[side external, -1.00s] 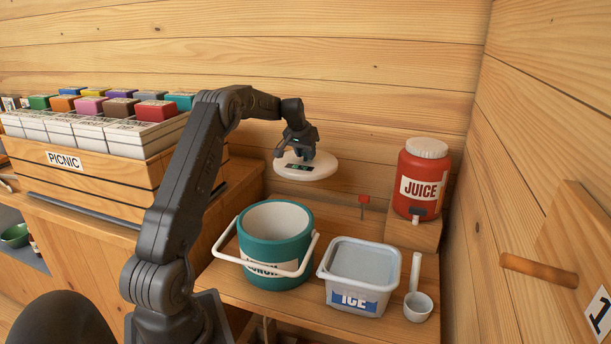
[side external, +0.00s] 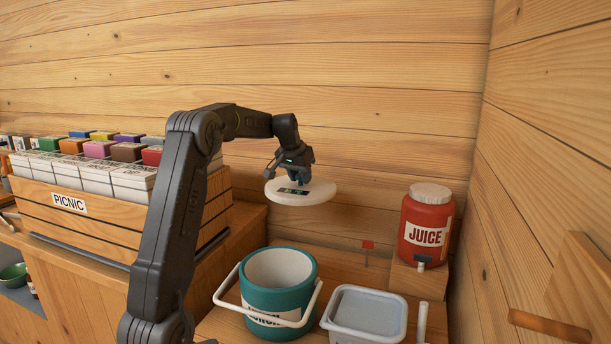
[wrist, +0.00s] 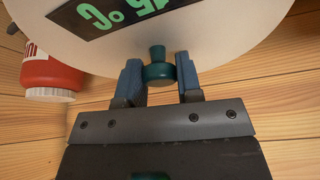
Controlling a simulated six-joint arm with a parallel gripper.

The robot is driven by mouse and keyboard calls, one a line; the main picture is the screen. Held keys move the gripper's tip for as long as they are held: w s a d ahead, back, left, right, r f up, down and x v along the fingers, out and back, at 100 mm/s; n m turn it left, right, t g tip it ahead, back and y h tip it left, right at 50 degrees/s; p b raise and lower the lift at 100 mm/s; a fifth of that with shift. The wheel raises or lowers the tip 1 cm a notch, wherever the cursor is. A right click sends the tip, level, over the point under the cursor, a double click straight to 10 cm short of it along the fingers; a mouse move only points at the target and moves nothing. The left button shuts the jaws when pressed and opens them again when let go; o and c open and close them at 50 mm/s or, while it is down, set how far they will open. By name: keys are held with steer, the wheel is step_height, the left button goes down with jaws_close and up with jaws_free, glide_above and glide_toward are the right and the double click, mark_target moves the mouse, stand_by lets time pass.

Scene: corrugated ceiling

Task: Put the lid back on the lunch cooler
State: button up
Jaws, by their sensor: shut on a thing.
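The lunch cooler (side external: 262,298) is a teal tub with a pale inside and a white handle, standing open-topped on the wooden counter. Its lid (side external: 318,193) is a round white disc with a dark label. The lid hangs in the air above and slightly right of the cooler in the side view, apart from it. My gripper (side external: 298,178) is shut on the lid's teal knob (wrist: 158,70), with a blue finger on each side of it. In the wrist view the lid (wrist: 215,45) fills the top, with green characters on its label; its far edge is cut off.
A tub (side external: 366,311) labelled ICE in the earlier frame stands right of the cooler. A red juice jug (side external: 426,225) stands on a wooden block behind. A small red tag (side external: 367,245) stands by the back wall. A PICNIC crate (side external: 110,222) stands at left.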

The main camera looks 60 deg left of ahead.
mark_target(293, 193)
steer(key=s+d, duration=0.5)
steer(key=d, duration=0.1)
steer(key=shift+s+r, duration=0.15)
steer(key=shift+s, duration=0.25)
steer(key=s+d+f, duration=0.2)
steer(key=s+d, duration=0.5)
step_height(293, 193, down, 12)
steer(key=shift+w+a+r, duration=0.15)
steer(key=shift+w, duration=0.2)
steer(key=shift+f, duration=0.2)
stand_by(1.3)
steer(key=o, duration=1)
steer(key=shift+o, duration=0.5)
